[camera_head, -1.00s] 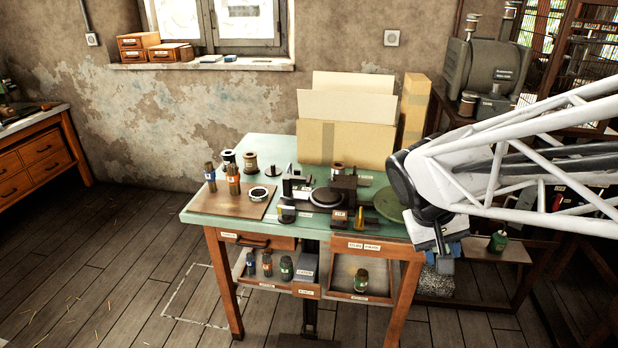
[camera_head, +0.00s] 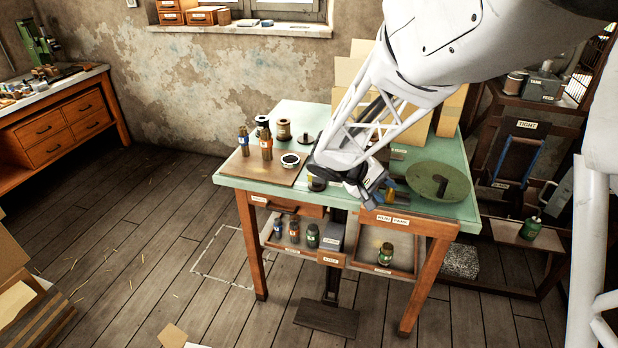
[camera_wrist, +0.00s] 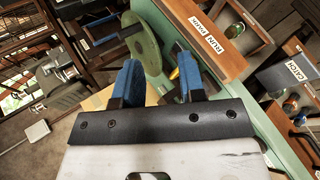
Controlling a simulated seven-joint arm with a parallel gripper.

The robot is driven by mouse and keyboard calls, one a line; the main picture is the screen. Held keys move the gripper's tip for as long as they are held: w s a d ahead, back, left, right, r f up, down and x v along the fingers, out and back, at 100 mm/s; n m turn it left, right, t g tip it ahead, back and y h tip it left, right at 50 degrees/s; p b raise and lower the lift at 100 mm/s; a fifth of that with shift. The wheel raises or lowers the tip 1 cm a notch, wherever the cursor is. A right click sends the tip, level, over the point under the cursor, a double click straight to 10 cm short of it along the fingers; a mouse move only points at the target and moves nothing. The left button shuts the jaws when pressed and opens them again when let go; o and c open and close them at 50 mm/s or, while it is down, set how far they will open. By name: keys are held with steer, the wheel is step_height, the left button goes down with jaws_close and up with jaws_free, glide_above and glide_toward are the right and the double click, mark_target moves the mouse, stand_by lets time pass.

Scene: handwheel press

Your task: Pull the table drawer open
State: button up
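The work table (camera_head: 285,113) has a green top and wooden legs. Its drawer (camera_head: 296,207) is the wooden front under the left part of the top, with a small label at its left end. It looks shut, and its dark handle is hard to make out now. My gripper (camera_head: 378,197) is above the table's front edge, to the right of the drawer. In the wrist view my gripper (camera_wrist: 160,78) shows two blue fingers apart with nothing held between them.
A green disc (camera_head: 438,181) lies right of my gripper; bottles and spools stand on the board (camera_head: 262,170) at left. A labelled wooden front (camera_head: 410,222) is at right. The floor before the table is mostly clear.

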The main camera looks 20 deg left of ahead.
steer(key=w+a+f+n+t, duration=0.25)
steer(key=a+f, duration=0.25)
steer(key=a, duration=0.3)
steer(key=w+a+f+n+t, duration=0.1)
steer(key=w+a+f+t, duration=0.25)
steer(key=a+f, duration=0.4)
steer(key=n+t+y, duration=0.3)
steer(key=n+t, duration=0.1)
steer(key=n, duration=0.1)
glide_toward(279, 211)
steer(key=w, duration=0.2)
steer(key=shift+w+d+f, duration=0.15)
steer(key=shift+d+f, duration=0.2)
steer(key=shift+d, duration=0.15)
steer(key=shift+x, duration=3.9)
steer(key=shift+w+a, duration=0.1)
steer(key=shift+c, duration=0.5)
jaws_close()
